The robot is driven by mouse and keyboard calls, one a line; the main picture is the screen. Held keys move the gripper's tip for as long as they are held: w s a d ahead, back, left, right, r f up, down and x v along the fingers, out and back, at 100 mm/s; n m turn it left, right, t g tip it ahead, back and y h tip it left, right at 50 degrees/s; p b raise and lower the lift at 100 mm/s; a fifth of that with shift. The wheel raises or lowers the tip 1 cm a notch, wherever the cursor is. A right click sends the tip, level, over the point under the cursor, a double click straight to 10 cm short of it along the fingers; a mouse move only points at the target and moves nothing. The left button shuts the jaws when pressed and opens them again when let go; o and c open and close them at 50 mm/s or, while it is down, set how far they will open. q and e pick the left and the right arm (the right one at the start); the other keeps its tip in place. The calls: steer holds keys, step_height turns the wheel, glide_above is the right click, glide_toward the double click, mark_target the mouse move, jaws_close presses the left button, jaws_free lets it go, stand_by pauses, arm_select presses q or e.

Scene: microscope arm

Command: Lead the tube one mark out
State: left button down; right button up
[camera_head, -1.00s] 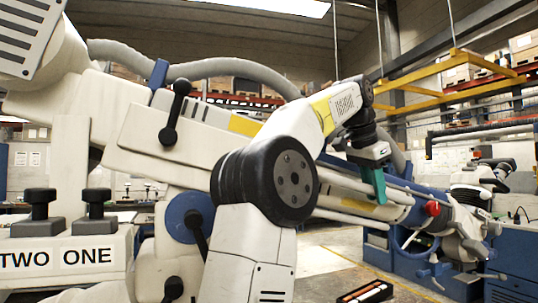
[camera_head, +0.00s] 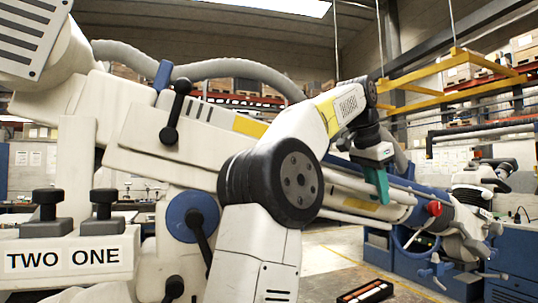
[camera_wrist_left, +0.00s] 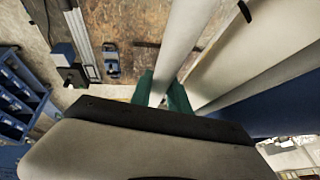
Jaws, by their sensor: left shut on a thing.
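The microscope arm's pale tubes (camera_head: 345,198) run from the thick white boom on the left toward a blue end section with a red knob (camera_head: 433,208). My left gripper (camera_head: 380,186) has teal fingers and comes down on a tube from above. In the left wrist view the teal fingers (camera_wrist_left: 163,95) stand on both sides of a pale tube (camera_wrist_left: 172,60), shut on it. Any marks on the tube are too small to make out. My own arm hides part of the tubes in the head view. My right gripper is not in view.
The white stand with black knobs (camera_head: 103,210) and labels TWO and ONE fills the lower left. A ribbed grey hose (camera_head: 225,68) runs above the boom. A blue bench (camera_head: 515,262) stands at the right. A long dark tray (camera_head: 366,292) is at the bottom.

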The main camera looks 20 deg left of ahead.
arm_select(q)
steer(key=shift+w+d+f, duration=0.2)
steer(key=shift+w+d, duration=0.4)
steer(key=shift+d, duration=0.05)
stand_by(0.3)
steer(key=shift+c, duration=2.2)
jaws_free()
steer(key=shift+a, duration=0.1)
steer(key=v, duration=0.6)
steer(key=shift+r, duration=0.4)
steer(key=shift+s+r, duration=0.4)
steer(key=shift+s, duration=0.05)
